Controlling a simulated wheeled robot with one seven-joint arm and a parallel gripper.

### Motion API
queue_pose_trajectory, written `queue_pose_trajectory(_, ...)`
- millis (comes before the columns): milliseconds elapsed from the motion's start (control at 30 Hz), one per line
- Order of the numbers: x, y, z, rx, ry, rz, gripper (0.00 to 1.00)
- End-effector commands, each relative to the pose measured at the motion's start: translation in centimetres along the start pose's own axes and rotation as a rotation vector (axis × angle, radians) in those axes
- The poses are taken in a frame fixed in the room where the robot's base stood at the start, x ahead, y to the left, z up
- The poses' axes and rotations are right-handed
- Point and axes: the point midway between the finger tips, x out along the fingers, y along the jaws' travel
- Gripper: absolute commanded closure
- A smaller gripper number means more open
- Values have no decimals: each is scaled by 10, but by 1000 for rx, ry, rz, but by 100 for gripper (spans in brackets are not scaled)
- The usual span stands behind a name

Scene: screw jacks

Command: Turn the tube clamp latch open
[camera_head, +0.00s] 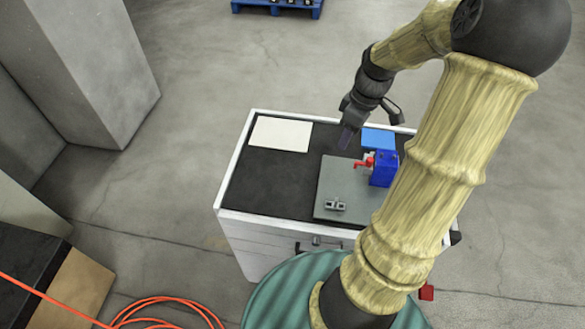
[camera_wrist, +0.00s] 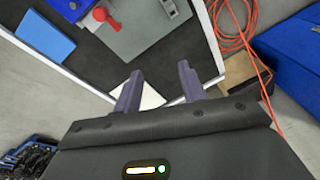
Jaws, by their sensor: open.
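A blue block (camera_head: 384,170) with a red lever (camera_head: 363,163) and a pale grey part beside it stands on a grey plate (camera_head: 330,180). A small grey metal fitting (camera_head: 335,205) sits near the plate's front left corner. I cannot tell for sure which of them is the tube clamp latch. My gripper (camera_head: 347,139) is above the worktop, behind and left of the red lever, apart from it. In the wrist view my gripper (camera_wrist: 158,82) is open and empty. The red lever (camera_wrist: 107,19) and the grey fitting (camera_wrist: 168,9) show at the top, beyond the fingers.
The plate lies on a dark cabinet top (camera_head: 265,185) with a white rim. A white sheet (camera_head: 280,134) lies at its back left and a flat blue box (camera_head: 378,139) at its back right. An orange cable (camera_head: 160,303) lies on the floor; a grey pillar (camera_head: 90,70) stands left.

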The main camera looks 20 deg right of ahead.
Motion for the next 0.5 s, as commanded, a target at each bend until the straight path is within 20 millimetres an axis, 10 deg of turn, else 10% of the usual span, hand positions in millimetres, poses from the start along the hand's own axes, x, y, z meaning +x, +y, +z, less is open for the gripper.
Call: queue_pose_trajectory(500,13,-47,-29,141,-51,64,59)
